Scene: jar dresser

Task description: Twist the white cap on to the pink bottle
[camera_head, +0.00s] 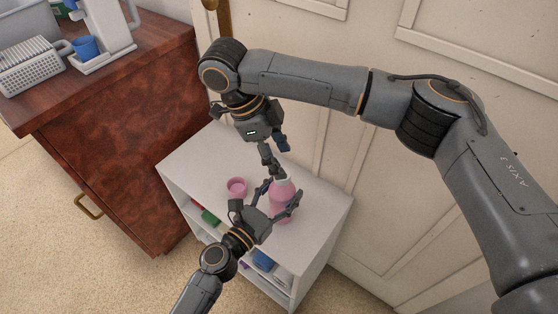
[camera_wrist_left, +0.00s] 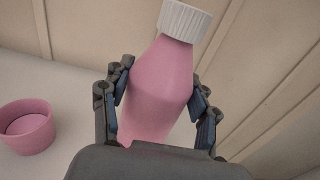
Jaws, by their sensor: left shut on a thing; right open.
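The pink bottle (camera_head: 283,207) stands on the white shelf unit. My left gripper (camera_head: 281,194) is shut around its body from the front left, one finger on each side; the left wrist view shows the bottle (camera_wrist_left: 160,90) between the fingers. The white cap (camera_wrist_left: 185,20) sits on top of the bottle, in line with it; I cannot tell how tightly. In the head view the cap (camera_head: 280,178) is small and partly hidden. My right gripper (camera_head: 276,156) is open, pointing down just above the cap, with one finger close to it. I cannot tell whether that finger touches.
A small pink cup (camera_head: 236,187) stands on the shelf unit's top (camera_head: 205,160), left of the bottle. A brown dresser (camera_head: 115,130) with a blue cup (camera_head: 86,47) and a wire basket (camera_head: 32,68) is at left. A panelled wall (camera_head: 335,150) stands close behind.

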